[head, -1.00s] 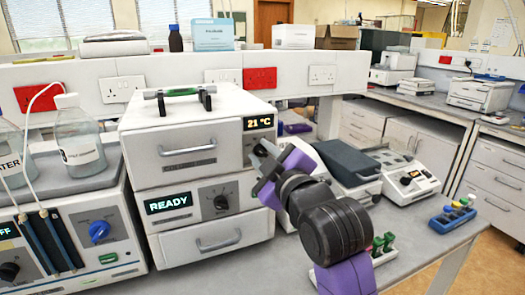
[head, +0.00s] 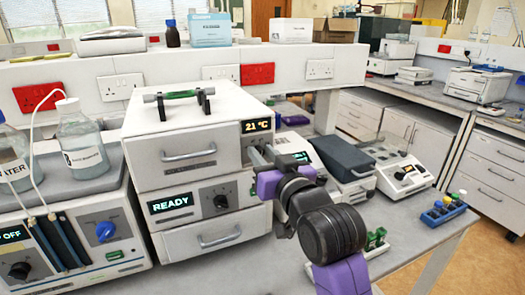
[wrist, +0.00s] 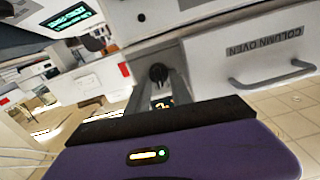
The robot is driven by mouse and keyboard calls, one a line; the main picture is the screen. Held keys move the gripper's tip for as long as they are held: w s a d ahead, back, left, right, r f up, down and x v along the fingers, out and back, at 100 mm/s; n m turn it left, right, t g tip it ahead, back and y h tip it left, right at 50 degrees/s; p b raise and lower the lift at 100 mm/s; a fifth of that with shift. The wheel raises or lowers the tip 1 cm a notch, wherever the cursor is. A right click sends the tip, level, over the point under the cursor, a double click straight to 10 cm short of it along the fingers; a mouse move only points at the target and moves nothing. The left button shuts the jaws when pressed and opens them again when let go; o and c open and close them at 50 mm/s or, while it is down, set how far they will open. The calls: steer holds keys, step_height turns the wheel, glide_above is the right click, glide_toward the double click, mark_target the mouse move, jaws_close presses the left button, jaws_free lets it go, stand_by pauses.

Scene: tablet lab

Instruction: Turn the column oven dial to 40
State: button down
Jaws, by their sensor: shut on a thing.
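The column oven (head: 150,140) is the white top unit of the stack, with a drawer handle and a lit display (head: 256,126) reading 21 °C. Its name plate (wrist: 264,43) shows in the wrist view. The dark oven dial (wrist: 158,72) sits between my fingertips in the wrist view. In the head view my gripper hides the dial, just below the display. My gripper (head: 257,157) is shut on the dial, with its purple body angled to the right. The dial's pointer and scale cannot be read.
Below is a unit showing READY (head: 171,203) with its own dark knob (head: 221,201). A pump unit with a blue knob (head: 105,231) and bottles (head: 82,140) stands at left. Instruments (head: 335,160) and a vial rack (head: 443,212) stand at right.

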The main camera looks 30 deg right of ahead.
steer(key=shift+d+m, duration=0.1)
steer(key=shift+m, duration=1.1)
steer(key=shift+f+p, duration=0.1)
steer(key=shift+p, duration=0.2)
steer(key=c, duration=1.1)
jaws_free()
steer(key=shift+c, duration=0.2)
steer(key=s+a+b, duration=0.1)
steer(key=s, duration=0.6)
steer(key=shift+s, duration=0.4)
